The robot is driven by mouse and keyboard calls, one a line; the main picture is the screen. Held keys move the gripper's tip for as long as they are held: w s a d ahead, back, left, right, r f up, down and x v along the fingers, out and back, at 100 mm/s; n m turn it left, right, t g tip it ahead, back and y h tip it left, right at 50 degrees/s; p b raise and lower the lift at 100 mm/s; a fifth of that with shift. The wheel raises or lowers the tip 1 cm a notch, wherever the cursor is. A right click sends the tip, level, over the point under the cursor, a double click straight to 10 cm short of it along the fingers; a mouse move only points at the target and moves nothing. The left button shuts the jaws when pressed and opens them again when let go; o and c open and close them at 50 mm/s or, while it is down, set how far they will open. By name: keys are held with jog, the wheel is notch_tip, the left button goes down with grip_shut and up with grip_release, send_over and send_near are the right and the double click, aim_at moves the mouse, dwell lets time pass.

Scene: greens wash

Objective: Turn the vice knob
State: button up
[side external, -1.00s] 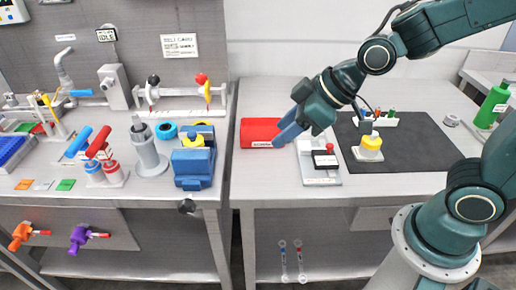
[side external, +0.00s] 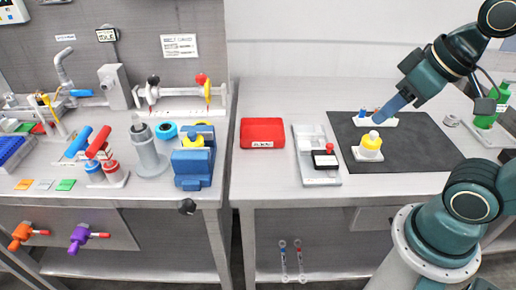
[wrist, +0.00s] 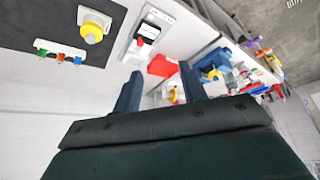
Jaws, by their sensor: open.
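The blue vice (side external: 194,168) stands at the right front of the left bench, with a yellow part (side external: 193,141) on it. A black round knob (side external: 187,207) sits just below it at the bench's front edge; I cannot tell whether they are joined. The vice also shows in the wrist view (wrist: 212,66), beyond my fingers, small and partly hidden. My gripper (side external: 379,120) is open and empty, far to the right of the vice, above the black mat. In the wrist view its two blue fingers (wrist: 160,84) stand apart with nothing held between them.
The right bench holds a red bin (side external: 262,132), a grey tray with a black box (side external: 325,160), a yellow-topped block (side external: 369,147) and a black mat (side external: 425,150). A tall grey cylinder (side external: 146,150) stands left of the vice. A gap separates the benches.

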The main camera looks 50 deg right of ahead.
jog(key=shift+w, duration=0.1)
jog(key=n+g, duration=0.6)
jog(key=n, duration=0.3)
send_over(186, 202)
notch_tip(186, 202, down, 10)
jog(key=shift+r, duration=0.25)
jog(key=shift+f, duration=0.15)
notch_tip(186, 202, down, 14)
jog(key=shift+r, duration=0.25)
